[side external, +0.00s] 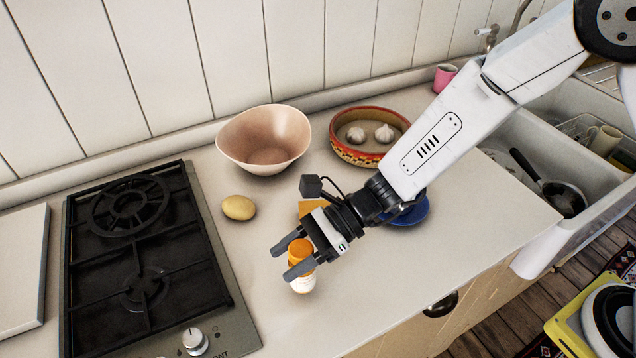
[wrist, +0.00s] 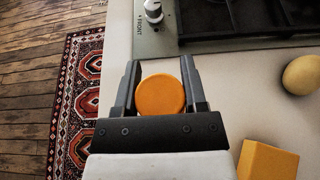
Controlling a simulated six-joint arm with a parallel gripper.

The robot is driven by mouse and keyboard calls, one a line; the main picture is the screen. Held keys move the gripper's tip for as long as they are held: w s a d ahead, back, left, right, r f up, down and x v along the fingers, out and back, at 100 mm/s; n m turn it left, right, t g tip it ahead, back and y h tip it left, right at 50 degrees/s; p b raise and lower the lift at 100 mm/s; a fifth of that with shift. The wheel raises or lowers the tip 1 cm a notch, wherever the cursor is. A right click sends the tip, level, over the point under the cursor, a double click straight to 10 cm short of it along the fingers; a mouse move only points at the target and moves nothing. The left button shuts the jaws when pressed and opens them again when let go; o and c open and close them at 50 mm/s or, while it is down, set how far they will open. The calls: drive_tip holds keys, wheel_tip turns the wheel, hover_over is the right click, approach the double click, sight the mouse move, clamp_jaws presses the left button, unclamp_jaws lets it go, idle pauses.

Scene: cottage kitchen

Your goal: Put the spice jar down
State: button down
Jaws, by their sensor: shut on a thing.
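The spice jar (side external: 302,284) has an orange lid and a pale lower body. My gripper (side external: 293,258) is shut on it, with one finger on each side of the lid. In the wrist view the round orange lid of the jar (wrist: 161,95) sits between the two fingers of my gripper (wrist: 162,88). The jar looks upright, near the front edge of the counter (side external: 375,290). I cannot tell whether its base touches the counter.
A gas hob (side external: 150,270) lies left of the jar. A potato (side external: 238,207), a pink bowl (side external: 264,140), a patterned dish (side external: 345,151) with garlic, a yellow block (wrist: 266,160) and a blue plate (side external: 413,212) stand around. The sink (side external: 540,150) is at right. Counter between hob and jar is clear.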

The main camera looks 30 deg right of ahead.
drive_tip(key=shift+f, duration=1)
drive_tip(key=shift+f, duration=0.15)
drive_tip(key=shift+c, duration=0.7)
unclamp_jaws()
drive_tip(key=shift+d+r, duration=0.2)
drive_tip(key=v, duration=1.1)
drive_tip(key=shift+d, duration=0.35)
